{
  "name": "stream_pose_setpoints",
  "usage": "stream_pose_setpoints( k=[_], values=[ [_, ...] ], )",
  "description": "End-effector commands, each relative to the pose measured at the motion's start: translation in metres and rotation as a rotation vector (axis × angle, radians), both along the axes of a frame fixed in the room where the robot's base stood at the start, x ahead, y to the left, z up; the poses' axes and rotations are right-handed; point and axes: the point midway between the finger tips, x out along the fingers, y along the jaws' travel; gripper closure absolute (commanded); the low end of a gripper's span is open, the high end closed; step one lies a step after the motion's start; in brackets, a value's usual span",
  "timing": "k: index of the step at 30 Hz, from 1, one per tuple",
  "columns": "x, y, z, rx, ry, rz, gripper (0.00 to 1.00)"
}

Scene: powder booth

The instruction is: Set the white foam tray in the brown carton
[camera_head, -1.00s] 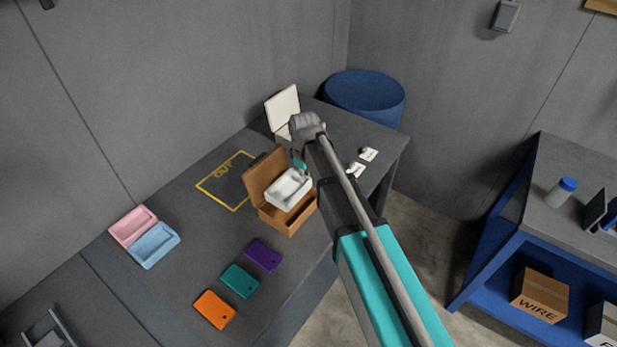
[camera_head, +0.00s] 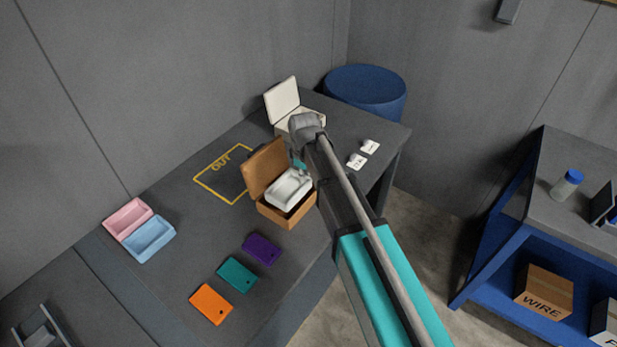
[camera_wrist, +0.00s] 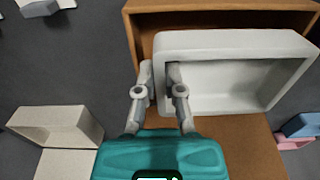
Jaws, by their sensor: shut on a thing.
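The white foam tray (camera_head: 288,190) is a shallow open box, held at the mouth of the brown carton (camera_head: 284,214). The carton stands on the grey table with its lid raised at the back left. In the wrist view the white tray (camera_wrist: 236,74) lies across the brown carton (camera_wrist: 205,18), slightly tilted to its edges. My gripper (camera_wrist: 164,84) is shut on the tray's near wall, one finger inside and one outside. In the head view the gripper's fingers are mostly hidden behind my arm. I cannot tell whether the tray touches the carton's floor.
A white open box (camera_head: 284,100) stands behind the carton. Pink (camera_head: 128,216) and blue (camera_head: 150,238) trays lie at left. Orange (camera_head: 211,304), teal (camera_head: 237,274) and purple (camera_head: 261,248) flat pieces lie in front. The yellow OUT outline (camera_head: 208,192) is empty.

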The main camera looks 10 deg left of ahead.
Motion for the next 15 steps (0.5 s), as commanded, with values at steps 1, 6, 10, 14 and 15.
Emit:
stream_pose_setpoints(
  k=[1, 6, 10, 14, 15],
  values=[
    [-0.0001, 0.0000, -0.0060, 0.000, 0.000, 0.000, 1.00],
    [-0.0002, 0.0002, -0.0119, 0.000, 0.000, 0.000, 1.00],
    [-0.0002, 0.0003, -0.0137, 0.000, 0.000, 0.000, 1.00],
    [-0.0003, 0.0003, -0.0138, 0.000, 0.000, 0.001, 1.00],
    [-0.0002, 0.0004, -0.0137, 0.000, 0.000, 0.001, 1.00]
  ],
)
